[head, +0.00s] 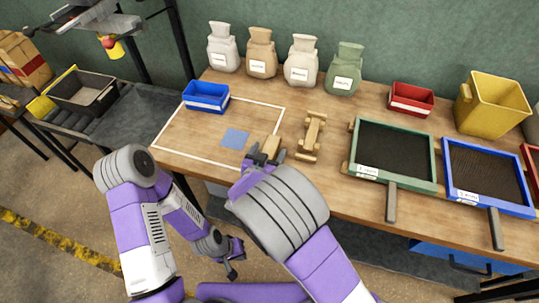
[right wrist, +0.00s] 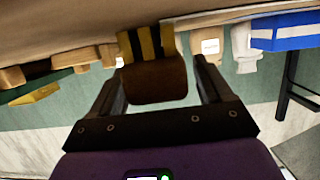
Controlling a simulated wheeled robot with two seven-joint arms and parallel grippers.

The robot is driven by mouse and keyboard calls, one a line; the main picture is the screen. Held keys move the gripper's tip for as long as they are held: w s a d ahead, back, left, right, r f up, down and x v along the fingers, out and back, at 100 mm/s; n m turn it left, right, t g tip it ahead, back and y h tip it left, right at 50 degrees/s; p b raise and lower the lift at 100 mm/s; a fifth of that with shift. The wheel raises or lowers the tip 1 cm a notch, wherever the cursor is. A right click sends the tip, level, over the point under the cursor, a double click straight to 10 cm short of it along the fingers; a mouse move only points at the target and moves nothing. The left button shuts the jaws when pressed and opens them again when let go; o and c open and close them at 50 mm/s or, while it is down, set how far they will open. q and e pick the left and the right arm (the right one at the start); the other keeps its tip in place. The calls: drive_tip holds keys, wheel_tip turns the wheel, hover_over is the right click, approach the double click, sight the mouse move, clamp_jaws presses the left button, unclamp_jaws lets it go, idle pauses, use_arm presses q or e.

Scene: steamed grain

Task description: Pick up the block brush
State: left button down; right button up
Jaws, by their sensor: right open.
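The block brush (head: 271,146), a small tan block, lies near the table's front edge, right of a blue square. My right gripper (head: 266,157) is over its near end, with dark fingers on either side. In the right wrist view a brown block (right wrist: 155,82) sits between the open fingers of the right gripper (right wrist: 160,92), with yellow and black stripes behind it. Contact cannot be made out. My left gripper (head: 233,258) hangs low in front of the table, empty, its fingers apart.
A wooden piece with wide ends (head: 311,137) lies close right of the brush. Green-framed (head: 351,150) and blue-framed (head: 447,165) screens lie further right. A blue bin (head: 206,96), red bin (head: 411,99), yellow bin (head: 492,104) and several sacks (head: 301,62) stand behind. The white-outlined area is mostly clear.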

drive_tip(key=c, duration=1.1)
